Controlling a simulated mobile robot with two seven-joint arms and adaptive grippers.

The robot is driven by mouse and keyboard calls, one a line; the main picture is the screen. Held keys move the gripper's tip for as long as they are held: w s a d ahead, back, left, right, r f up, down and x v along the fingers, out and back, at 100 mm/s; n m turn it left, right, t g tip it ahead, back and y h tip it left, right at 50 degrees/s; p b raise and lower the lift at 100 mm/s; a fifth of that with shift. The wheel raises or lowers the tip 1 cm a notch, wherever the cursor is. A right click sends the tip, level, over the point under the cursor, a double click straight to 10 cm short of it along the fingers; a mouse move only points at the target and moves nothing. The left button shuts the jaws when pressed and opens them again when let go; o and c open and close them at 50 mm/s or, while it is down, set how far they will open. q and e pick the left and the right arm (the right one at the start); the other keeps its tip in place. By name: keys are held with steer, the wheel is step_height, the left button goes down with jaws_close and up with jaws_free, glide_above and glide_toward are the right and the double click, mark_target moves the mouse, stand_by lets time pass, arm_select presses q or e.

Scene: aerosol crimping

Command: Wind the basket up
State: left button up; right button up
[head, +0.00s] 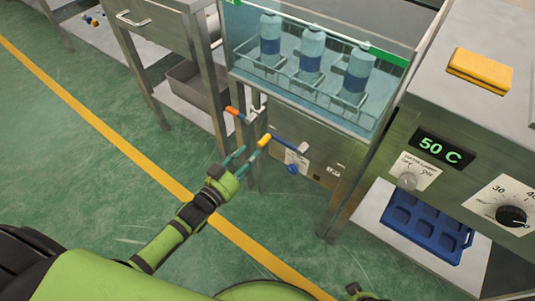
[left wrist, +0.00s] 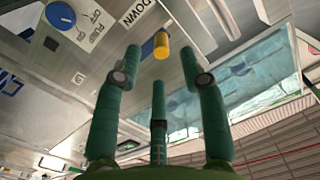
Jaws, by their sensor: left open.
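The wire basket (head: 308,84) sits in the glass-fronted water tank (head: 385,101) and holds three blue-and-teal cans (head: 312,50). On the tank's front panel is a crank with a dark blue arm (head: 286,143) and a yellow knob (head: 264,141). My left gripper (head: 249,152) is open and empty, its teal fingers pointing up at the knob. In the left wrist view the yellow knob (left wrist: 161,45) shows between and beyond the spread fingertips (left wrist: 160,68); I cannot tell whether they touch it.
An orange-handled valve (head: 234,112) is left of the crank. A blue dial (head: 292,169) is below it. A steel table (head: 153,23) stands at the left. At the right, a 50 C unit (head: 440,148) carries a yellow block (head: 480,70), above a blue tray (head: 425,220). The floor is clear.

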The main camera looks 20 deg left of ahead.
mark_target(260, 145)
arm_select(q)
steer(key=shift+w+d+r, duration=0.15)
steer(key=shift+d, duration=0.05)
steer(key=shift+w+d+r, duration=0.1)
steer(key=shift+w+r, duration=0.1)
steer(key=shift+w, duration=0.1)
steer(key=b+x, duration=0.1)
steer(key=x, duration=0.4)
steer(key=shift+d, duration=0.1)
steer(key=shift+w+d, duration=0.2)
steer(key=shift+w, duration=0.45)
arm_select(e)
steer(key=shift+w+r, duration=0.4)
steer(key=shift+r, duration=0.4)
steer(key=shift+w+r, duration=0.35)
steer(key=shift+r, duration=0.45)
arm_select(q)
jaws_close()
arm_select(e)
steer(key=shift+a, duration=0.1)
